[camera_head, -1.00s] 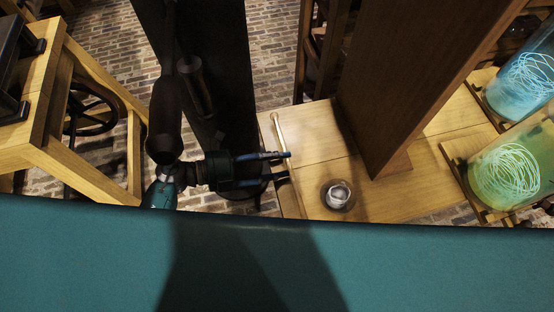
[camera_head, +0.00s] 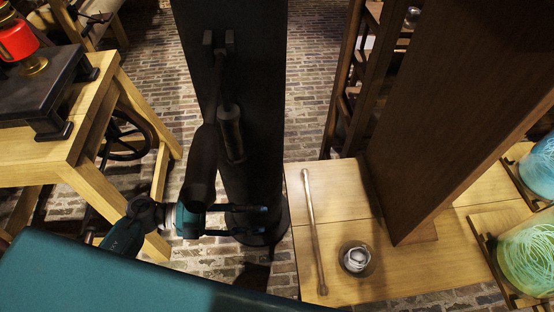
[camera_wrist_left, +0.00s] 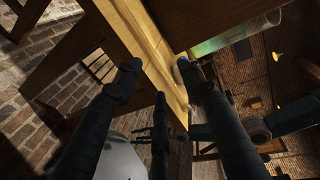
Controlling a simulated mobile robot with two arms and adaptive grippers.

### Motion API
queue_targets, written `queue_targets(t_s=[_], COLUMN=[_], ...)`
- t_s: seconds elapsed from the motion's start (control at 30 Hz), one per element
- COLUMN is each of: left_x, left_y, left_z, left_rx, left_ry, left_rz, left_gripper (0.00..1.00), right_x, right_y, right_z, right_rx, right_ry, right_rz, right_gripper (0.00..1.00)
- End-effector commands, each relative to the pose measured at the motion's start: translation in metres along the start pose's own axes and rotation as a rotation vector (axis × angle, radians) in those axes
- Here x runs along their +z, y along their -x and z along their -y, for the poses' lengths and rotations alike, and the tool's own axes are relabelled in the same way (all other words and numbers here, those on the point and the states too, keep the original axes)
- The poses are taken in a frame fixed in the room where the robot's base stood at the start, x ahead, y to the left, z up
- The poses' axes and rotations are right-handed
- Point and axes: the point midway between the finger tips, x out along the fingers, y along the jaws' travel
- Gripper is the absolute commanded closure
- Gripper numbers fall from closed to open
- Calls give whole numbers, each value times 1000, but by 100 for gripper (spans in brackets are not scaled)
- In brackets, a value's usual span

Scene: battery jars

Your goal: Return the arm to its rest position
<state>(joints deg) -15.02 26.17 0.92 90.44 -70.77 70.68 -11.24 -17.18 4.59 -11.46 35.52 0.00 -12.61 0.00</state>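My left arm comes in at the lower left of the head view. Its gripper (camera_head: 264,221) has its fingers apart with nothing between them, just left of the wooden table (camera_head: 336,187) and in front of a dark column. In the left wrist view the dark fingers (camera_wrist_left: 160,95) are spread and empty, with the wooden table edge beyond them. My right gripper is not in view.
A pale rod (camera_head: 315,230) and a small round glass dish (camera_head: 355,258) are on the table. A tall wooden panel (camera_head: 450,110) stands there, with glowing blue (camera_head: 541,165) and green (camera_head: 530,255) jars to the right. A dark column (camera_head: 245,100) stands behind my gripper. A wooden stand (camera_head: 95,130) is at left.

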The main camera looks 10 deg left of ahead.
Motion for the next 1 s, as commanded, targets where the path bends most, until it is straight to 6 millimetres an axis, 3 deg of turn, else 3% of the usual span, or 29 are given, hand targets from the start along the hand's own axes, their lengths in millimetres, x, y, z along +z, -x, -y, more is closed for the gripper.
queue_targets(t_s=[0.2,0.33,0.37,0.47,0.57,0.67,0.77,0.9,1.0], left_x=[3,30,41,75,86,71,38,-33,-94], left_y=[0,-3,-3,6,24,41,56,74,83], left_z=[-1,-19,-29,-86,-159,-233,-300,-379,-422], left_rx=[-6,-70,-92,-150,-162,-138,-89,11,100], left_ry=[14,171,239,518,792,1032,1248,1522,1698], left_rz=[15,166,230,483,716,910,1078,1284,1414], left_gripper=[60,60,60,60,60,60,60,60,60], right_x=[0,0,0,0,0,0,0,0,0], right_y=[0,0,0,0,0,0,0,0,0], right_z=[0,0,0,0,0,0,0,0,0], right_rx=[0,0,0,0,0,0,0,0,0], right_ry=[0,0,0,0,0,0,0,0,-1], right_rz=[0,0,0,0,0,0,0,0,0], right_gripper=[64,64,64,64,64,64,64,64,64])
